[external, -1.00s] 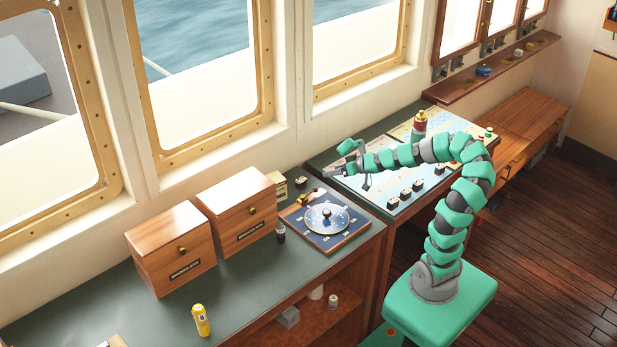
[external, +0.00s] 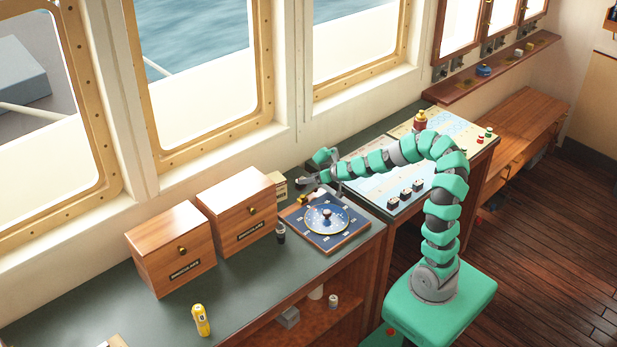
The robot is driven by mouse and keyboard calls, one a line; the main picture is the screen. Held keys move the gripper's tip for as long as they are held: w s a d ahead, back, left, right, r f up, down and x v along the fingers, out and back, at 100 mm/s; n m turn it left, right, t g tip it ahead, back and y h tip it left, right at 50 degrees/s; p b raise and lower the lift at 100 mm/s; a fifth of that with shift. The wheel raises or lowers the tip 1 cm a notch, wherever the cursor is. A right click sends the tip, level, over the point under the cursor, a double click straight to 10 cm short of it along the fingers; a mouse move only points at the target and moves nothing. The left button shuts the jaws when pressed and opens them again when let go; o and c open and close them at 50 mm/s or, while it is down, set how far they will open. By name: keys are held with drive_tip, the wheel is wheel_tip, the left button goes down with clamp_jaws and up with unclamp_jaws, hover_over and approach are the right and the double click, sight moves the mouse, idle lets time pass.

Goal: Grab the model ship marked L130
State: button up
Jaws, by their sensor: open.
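Several small dark model ships stand on the chart table, among them one at the front (external: 392,204) and one farther right (external: 417,186). Their markings are too small to read, so I cannot tell which is L130. My gripper (external: 309,170) is open and empty at the left end of my outstretched arm. It appears above the back of the green counter, left of the chart (external: 372,190) and behind the blue plotting board. Small red and yellow items (external: 306,197) lie just below it in the picture; I cannot tell what they are.
The blue board with a round dial (external: 326,217) lies near the counter's right end. Two wooden boxes (external: 236,210) stand left of it, with a small dark bottle (external: 281,233) beside them. A red and brass lamp (external: 420,120) stands at the back.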

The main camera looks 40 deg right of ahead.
drive_tip(key=shift+x, duration=1.1)
drive_tip(key=c, duration=1)
drive_tip(key=shift+r, duration=0.2)
drive_tip(key=shift+c, duration=0.2)
